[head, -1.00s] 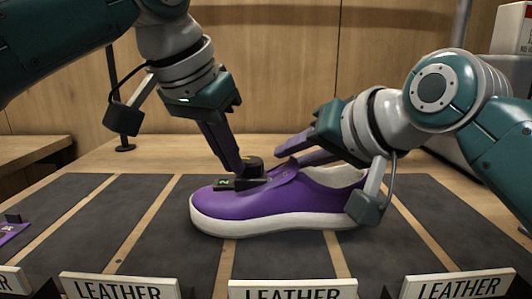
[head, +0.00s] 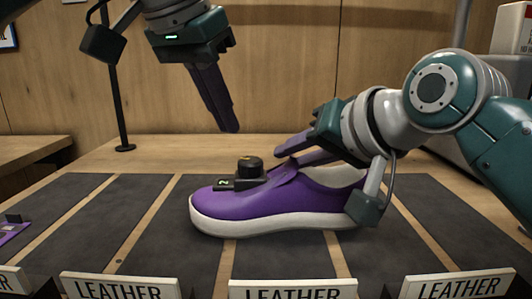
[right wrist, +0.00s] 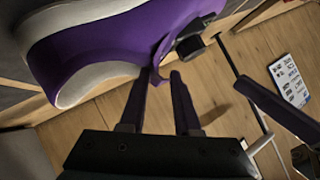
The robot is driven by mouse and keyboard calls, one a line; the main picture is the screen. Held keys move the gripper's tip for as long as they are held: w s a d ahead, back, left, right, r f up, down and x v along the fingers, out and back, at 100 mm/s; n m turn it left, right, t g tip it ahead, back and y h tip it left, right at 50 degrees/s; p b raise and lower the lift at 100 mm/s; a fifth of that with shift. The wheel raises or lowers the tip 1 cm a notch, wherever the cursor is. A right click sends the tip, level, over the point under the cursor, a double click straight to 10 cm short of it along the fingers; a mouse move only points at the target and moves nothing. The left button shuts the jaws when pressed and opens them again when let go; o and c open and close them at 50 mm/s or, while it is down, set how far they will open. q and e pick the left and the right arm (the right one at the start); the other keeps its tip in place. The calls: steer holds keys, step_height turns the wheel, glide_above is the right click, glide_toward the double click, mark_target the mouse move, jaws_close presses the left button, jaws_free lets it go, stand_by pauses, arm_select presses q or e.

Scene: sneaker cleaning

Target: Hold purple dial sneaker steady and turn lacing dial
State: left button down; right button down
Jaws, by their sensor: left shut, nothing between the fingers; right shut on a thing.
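The purple sneaker (head: 232,207) with a white sole stands upright on the dark mats, toe to the left. Its black lacing dial (head: 249,168) sits on top, on a black base with a "2" mark. My left gripper (head: 231,130) is shut and empty, raised above and left of the dial, apart from it. My right gripper (head: 279,152) is shut on the sneaker at its upper edge behind the dial. In the right wrist view, its fingers (right wrist: 165,78) close around a thin purple part of the sneaker (right wrist: 118,45); the dial (right wrist: 190,45) is just beyond.
White "LEATHER" signs (head: 292,290) line the front edge. A purple item (head: 12,229) lies at the far left. A black post (head: 118,95) stands at the back left.

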steer(key=shift+f, duration=0.1)
steer(key=c, duration=0.5)
jaws_free()
steer(key=shift+c, duration=0.2)
steer(key=v, duration=1.2)
steer(key=shift+s, duration=0.1)
